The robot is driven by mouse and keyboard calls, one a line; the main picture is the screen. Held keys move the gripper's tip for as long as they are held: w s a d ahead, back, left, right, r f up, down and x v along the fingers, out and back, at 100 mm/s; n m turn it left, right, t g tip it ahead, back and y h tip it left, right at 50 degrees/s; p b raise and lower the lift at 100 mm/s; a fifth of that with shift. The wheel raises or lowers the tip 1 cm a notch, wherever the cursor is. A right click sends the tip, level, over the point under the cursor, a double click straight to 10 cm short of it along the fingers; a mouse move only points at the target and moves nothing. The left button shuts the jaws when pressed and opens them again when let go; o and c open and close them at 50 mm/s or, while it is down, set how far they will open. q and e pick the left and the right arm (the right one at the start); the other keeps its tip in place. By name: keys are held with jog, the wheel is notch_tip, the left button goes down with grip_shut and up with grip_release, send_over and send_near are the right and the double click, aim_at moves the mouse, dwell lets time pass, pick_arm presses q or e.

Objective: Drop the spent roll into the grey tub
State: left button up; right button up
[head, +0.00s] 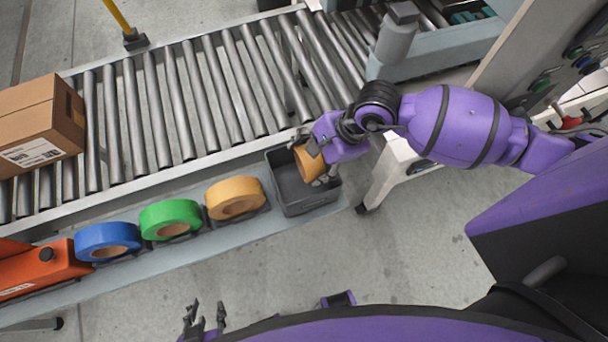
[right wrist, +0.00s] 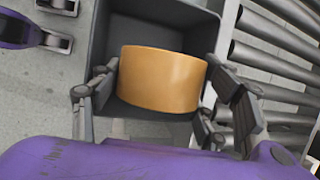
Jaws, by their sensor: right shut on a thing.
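The grey tub (head: 290,198) sits at the right end of the shelf along the conveyor. My right gripper (head: 318,166) is over the tub and shut on the orange spent roll (head: 308,163). In the right wrist view the roll (right wrist: 162,79) is between the fingers of my right gripper (right wrist: 160,100), with the grey tub (right wrist: 185,14) behind it. I cannot tell whether the roll touches the tub's floor. My left gripper (head: 205,318) is at the bottom edge of the head view, away from the shelf, its fingers apart and empty.
Blue (head: 107,238), green (head: 170,216) and yellow-orange (head: 235,195) tape rolls line the shelf left of the tub. An orange device (head: 45,268) is at the shelf's left. A cardboard box (head: 38,125) rests on the roller conveyor (head: 200,90). The floor in front is clear.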

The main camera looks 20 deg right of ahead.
jog(key=shift+w+f, duration=0.1)
jog(key=shift+f, duration=0.05)
jog(key=o, duration=1.2)
pick_arm(q)
jog(key=shift+w, duration=0.2)
jog(key=shift+s+f, duration=0.1)
pick_arm(e)
notch_tip(320, 180, up, 10)
